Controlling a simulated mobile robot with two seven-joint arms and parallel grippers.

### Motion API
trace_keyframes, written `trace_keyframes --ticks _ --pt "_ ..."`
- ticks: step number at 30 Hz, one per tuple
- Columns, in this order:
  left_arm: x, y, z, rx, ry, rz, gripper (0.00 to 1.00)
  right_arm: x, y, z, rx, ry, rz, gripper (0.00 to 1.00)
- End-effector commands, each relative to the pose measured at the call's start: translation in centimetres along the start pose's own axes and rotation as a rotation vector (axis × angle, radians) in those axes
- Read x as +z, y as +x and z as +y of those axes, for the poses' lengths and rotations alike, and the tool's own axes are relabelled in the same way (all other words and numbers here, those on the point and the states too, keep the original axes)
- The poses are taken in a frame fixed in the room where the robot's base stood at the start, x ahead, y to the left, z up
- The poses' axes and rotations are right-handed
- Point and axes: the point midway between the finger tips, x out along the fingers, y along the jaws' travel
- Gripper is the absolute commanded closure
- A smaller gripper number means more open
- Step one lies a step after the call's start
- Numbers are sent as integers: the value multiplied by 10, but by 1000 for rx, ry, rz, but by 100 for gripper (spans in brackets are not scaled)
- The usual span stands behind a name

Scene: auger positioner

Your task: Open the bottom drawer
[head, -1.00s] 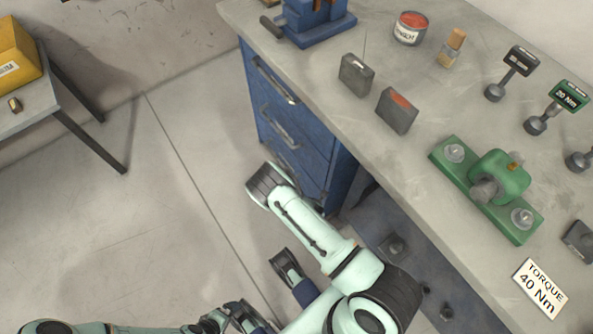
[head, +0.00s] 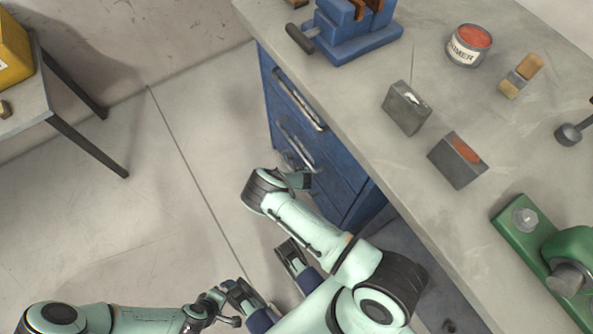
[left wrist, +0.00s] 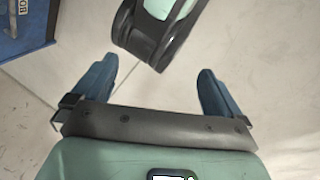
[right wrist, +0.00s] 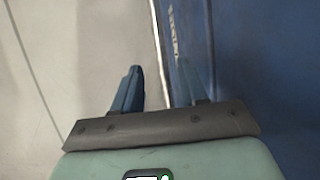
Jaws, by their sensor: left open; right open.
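The blue drawer cabinet (head: 335,170) stands under the workbench, with drawers stacked one above another. Two upper handles show clearly; the bottom drawer is low on the front and mostly hidden behind my right arm. The drawers look shut.
The workbench top (head: 440,215) overhangs the cabinet and carries a blue vise (head: 355,35), a primer can (head: 468,47), blocks and a green fixture (head: 545,250). A side table (head: 30,110) stands at the left. The floor (head: 120,220) between is clear.

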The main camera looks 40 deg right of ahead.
Motion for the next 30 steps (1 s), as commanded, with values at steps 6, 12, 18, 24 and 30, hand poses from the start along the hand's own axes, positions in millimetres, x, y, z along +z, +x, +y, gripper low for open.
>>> trace_keyframes --ticks 6,12,18,24,30 --pt "-26 19 -7 -5 -6 72 0 -2 39 0 0 3 1 58" --pt "-40 25 -10 -6 -9 110 0 -1 53 0 -1 1 1 58" --pt "-41 25 -10 -6 -9 113 0 -1 53 0 -1 1 1 58" --pt "-40 25 -10 -6 -8 112 0 -1 53 0 -1 1 1 100" --pt "-40 25 -10 -6 -8 111 0 -1 53 0 -1 1 1 100"
